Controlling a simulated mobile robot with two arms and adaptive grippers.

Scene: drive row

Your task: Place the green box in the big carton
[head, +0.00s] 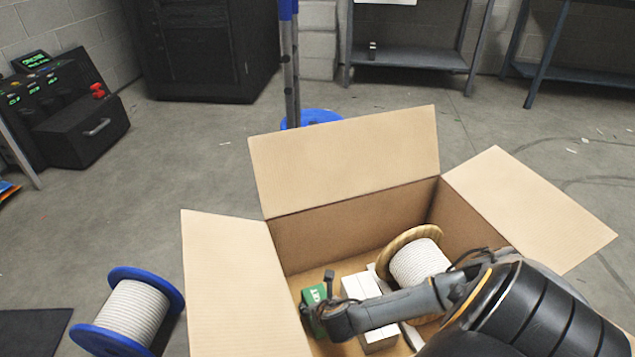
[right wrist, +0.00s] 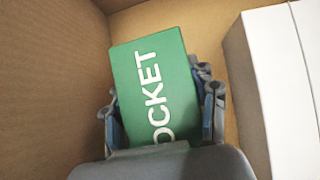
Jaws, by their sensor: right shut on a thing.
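The green box (head: 314,296) is inside the big carton (head: 345,217), near its left wall in the head view. In the right wrist view the green box (right wrist: 155,88) has white lettering, partly hidden by the gripper. My right gripper (right wrist: 162,110) is shut on the green box, with one finger on each side. In the head view my right arm reaches into the carton from the right. The carton is open, its flaps spread outward. Whether the box touches the carton floor is hard to tell. My left gripper is not in view.
A white box (head: 360,289) and a wooden spool of white rope (head: 418,262) are in the carton, right of the green box. A blue-ended spool (head: 132,313) lies on the floor at left. A black machine with a control panel (head: 68,108) stands further back.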

